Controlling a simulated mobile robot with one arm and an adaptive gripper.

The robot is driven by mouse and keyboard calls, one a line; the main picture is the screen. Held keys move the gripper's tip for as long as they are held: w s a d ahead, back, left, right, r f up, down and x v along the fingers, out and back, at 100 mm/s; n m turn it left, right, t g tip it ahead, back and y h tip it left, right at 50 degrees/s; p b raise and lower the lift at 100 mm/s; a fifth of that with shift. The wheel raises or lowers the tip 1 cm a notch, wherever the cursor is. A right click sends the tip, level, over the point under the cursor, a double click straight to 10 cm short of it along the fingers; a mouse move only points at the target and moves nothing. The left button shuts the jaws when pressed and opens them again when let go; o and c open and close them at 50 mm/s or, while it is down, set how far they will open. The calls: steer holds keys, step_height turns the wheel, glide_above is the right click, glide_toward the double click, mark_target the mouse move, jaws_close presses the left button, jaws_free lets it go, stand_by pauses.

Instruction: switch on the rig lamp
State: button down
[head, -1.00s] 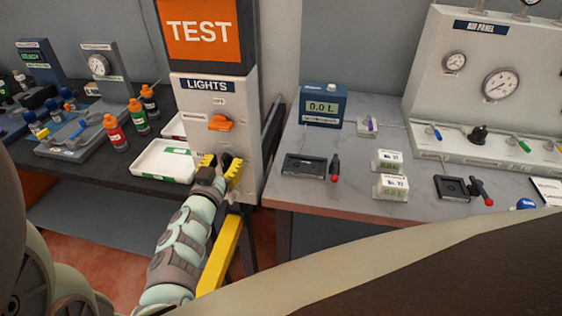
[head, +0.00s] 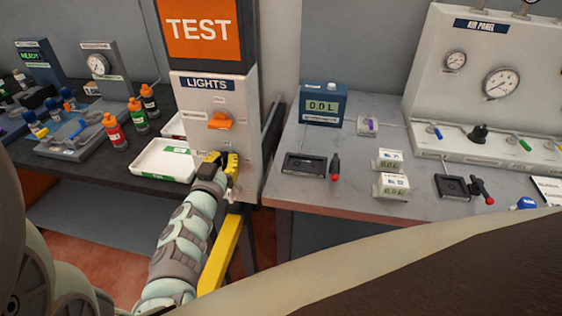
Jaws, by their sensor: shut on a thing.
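The lights panel (head: 246,130) is a pale upright column marked "LIGHTS", under an orange "TEST" sign (head: 200,29). An orange knob (head: 220,121) sits on its upper face, clear of my gripper. My gripper (head: 226,159) has yellow fingertips and is at the panel's lower front, below the orange knob. It is shut on a small dark control there, mostly hidden by the fingers. The label beside that control is partly covered, and I cannot tell its setting. No separate rig lamp can be made out.
A grey bench (head: 330,204) to the right holds a blue display box (head: 323,104), small meters and the air panel (head: 480,75). A yellow bar (head: 222,250) runs beside my arm.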

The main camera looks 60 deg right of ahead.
stand_by(0.4)
steer(key=shift+s+d+f+m+b, duration=0.15)
steer(key=shift+m+b, duration=1)
steer(key=shift+m, duration=1.85)
steer(key=shift+s+f+m+b, duration=0.3)
steer(key=shift+m+b, duration=0.9)
steer(key=shift+m, duration=1.8)
steer(key=shift+s+d+f+m+b, duration=0.15)
steer(key=shift+m+b, duration=1)
steer(key=shift+m, duration=1.85)
steer(key=shift+a, duration=0.1)
steer(key=c, duration=1)
jaws_free()
steer(key=shift+a, duration=0.1)
